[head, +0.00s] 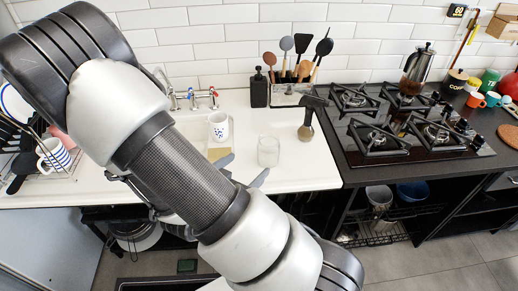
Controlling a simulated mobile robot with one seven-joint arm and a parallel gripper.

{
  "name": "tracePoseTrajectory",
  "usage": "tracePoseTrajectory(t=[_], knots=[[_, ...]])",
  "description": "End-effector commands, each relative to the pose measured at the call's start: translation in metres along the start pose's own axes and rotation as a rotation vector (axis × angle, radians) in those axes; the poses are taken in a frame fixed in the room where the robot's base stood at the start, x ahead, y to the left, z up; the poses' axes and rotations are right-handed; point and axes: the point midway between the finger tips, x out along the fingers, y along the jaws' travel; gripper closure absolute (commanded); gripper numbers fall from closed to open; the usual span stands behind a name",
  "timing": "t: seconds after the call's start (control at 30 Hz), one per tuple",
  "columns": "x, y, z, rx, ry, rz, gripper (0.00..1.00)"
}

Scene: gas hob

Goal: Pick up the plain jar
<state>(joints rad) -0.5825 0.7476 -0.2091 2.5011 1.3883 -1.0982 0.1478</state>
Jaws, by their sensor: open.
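The plain jar (268,151) is a clear, see-through glass jar standing upright on the white counter, near the middle of the head view. My gripper (243,170) is partly hidden behind my arm; its two grey fingertips show just left of and below the jar. The fingers are apart with nothing visible between them. One fingertip shows close to the jar's lower edge in the picture; I cannot tell whether it touches.
A white patterned mug (219,126) stands left of the jar near the sink taps (196,99). The black gas hob (400,125) lies further right. Bare white counter (310,165) is right of the jar.

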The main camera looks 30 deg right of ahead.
Motion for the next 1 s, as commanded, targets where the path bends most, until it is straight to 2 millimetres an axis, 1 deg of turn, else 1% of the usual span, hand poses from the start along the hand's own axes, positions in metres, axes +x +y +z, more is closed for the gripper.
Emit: tracePoseTrajectory(t=[0.03,0.17,0.27,0.5,0.63,0.73,0.93,1.0], knots=[[0.002,0.005,0.001,-0.010,0.026,0.011,0.20],[0.010,0.009,-0.003,-0.014,0.053,0.024,0.20],[0.028,0.010,-0.003,-0.013,0.052,0.026,0.20],[0.081,0.011,-0.006,-0.013,0.050,0.025,0.20],[0.105,0.011,-0.007,-0.012,0.050,0.024,0.20],[0.117,0.011,-0.008,-0.013,0.048,0.022,0.20],[0.130,0.011,-0.009,-0.013,0.048,0.022,0.20],[0.139,0.011,-0.011,-0.013,0.049,0.022,0.20]])
